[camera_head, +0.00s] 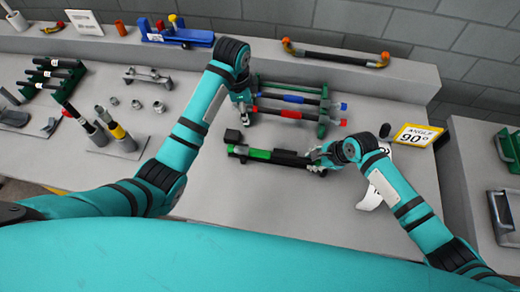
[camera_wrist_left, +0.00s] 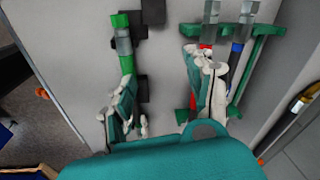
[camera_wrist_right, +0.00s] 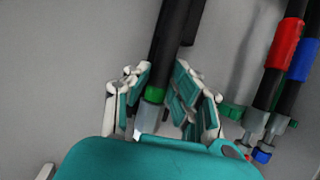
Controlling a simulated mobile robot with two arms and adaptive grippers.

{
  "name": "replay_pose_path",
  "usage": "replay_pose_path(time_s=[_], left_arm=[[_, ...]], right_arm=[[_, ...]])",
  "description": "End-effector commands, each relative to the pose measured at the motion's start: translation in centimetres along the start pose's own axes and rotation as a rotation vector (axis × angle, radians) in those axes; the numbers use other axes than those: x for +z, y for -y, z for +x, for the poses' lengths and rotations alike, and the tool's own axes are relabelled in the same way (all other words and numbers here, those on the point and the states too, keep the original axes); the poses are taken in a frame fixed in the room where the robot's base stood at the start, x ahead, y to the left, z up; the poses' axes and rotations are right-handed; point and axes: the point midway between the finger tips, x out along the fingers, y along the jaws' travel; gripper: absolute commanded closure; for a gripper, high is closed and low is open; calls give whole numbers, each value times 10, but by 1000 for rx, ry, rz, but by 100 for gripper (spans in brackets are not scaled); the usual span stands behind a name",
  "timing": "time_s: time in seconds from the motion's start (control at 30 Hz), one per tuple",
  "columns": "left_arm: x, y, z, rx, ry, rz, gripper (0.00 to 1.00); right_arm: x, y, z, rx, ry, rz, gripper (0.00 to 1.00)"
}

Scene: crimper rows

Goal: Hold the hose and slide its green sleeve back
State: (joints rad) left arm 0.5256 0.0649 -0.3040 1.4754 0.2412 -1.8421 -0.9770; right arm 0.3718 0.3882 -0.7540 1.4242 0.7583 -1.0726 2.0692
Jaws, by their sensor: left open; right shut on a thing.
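The black hose (camera_head: 285,157) lies left to right near the front of the bench, with its green sleeve (camera_head: 258,154) towards its left part. My right gripper (camera_head: 318,156) is shut on the hose's right end. In the right wrist view the hose (camera_wrist_right: 174,40) runs between its fingers (camera_wrist_right: 160,90), with a green ring and grey fitting low between them. My left gripper (camera_head: 243,112) is open and empty, above and behind the sleeve. In the left wrist view its fingers (camera_wrist_left: 165,95) are wide apart, and the green sleeve (camera_wrist_left: 126,65) is partly hidden by the left finger.
A green rack (camera_head: 323,112) with red- and blue-sleeved hoses stands just behind, close to my left gripper. Black blocks (camera_head: 233,136) sit beside the hose. Left are grey fittings (camera_head: 137,104) and another rack (camera_head: 60,75). An angle sign (camera_head: 414,138) stands right.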

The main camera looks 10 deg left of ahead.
Motion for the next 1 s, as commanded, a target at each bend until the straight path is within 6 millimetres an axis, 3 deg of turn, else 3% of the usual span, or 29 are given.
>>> replay_pose_path(time_s=[0.1, 0.3, 0.57, 1.0], left_arm=[[-22, -38, 10, 31, 32, 131, 45], [-38, -71, 15, 55, 59, 251, 45], [-39, -77, 32, 62, 65, 269, 45], [-35, -80, 96, 62, 63, 268, 45]], right_arm=[[0, 1, 0, -2, -1, 0, 100], [0, 1, 0, -2, -1, 0, 100], [-1, 1, 0, -1, -1, 0, 100], [0, 1, 0, -1, -1, 0, 100]])
